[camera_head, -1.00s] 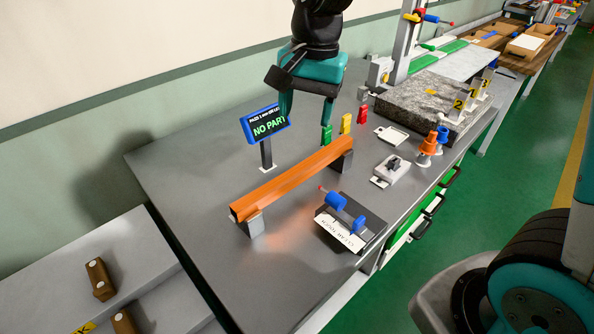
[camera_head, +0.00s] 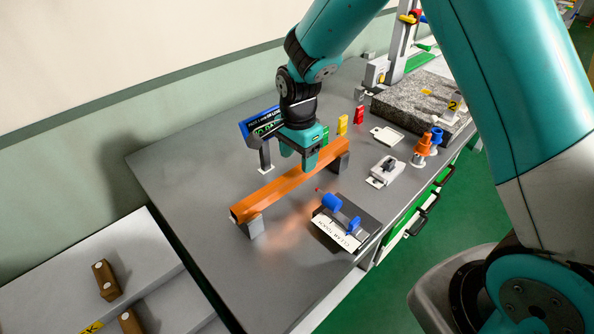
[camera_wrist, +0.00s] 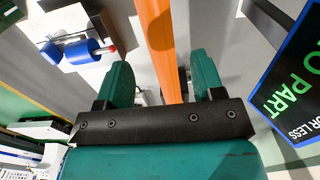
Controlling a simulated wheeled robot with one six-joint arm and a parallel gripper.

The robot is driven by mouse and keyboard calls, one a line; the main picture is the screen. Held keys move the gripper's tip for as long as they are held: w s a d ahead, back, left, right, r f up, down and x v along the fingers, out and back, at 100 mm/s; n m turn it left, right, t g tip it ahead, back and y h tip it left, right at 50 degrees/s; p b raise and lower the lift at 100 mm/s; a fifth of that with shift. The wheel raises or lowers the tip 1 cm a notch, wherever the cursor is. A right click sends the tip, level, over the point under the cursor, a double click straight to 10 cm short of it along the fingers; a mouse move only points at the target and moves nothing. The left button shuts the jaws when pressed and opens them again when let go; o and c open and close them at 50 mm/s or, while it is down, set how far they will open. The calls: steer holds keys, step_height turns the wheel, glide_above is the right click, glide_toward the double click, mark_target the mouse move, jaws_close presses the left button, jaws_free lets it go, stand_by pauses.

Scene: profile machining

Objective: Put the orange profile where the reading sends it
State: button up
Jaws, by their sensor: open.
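The orange profile (camera_head: 269,192) lies across two grey support blocks on the grey bench. My gripper (camera_head: 299,160) is just above the profile, right of its middle, in the head view. In the wrist view the profile (camera_wrist: 158,45) runs between the two open teal fingers of my gripper (camera_wrist: 160,85), with a gap on each side. I cannot tell whether the fingertips reach down beside it. The blue-framed display (camera_head: 262,125) stands behind the profile, partly covered by my gripper. In the wrist view the display (camera_wrist: 292,90) shows part of "NO PART" in green.
A blue-handled gauge fixture with a white label (camera_head: 336,231) stands in front of the profile. Green, yellow (camera_head: 342,124) and red (camera_head: 358,115) pieces stand behind right. The bench's left part is clear.

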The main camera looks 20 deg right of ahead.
mark_target(297, 170)
steer(key=shift+w+f+p, duration=0.2)
steer(key=shift+f+p, duration=1.05)
steer(key=shift+f, duration=1.4)
jaws_close()
steer(key=shift+r, duration=0.1)
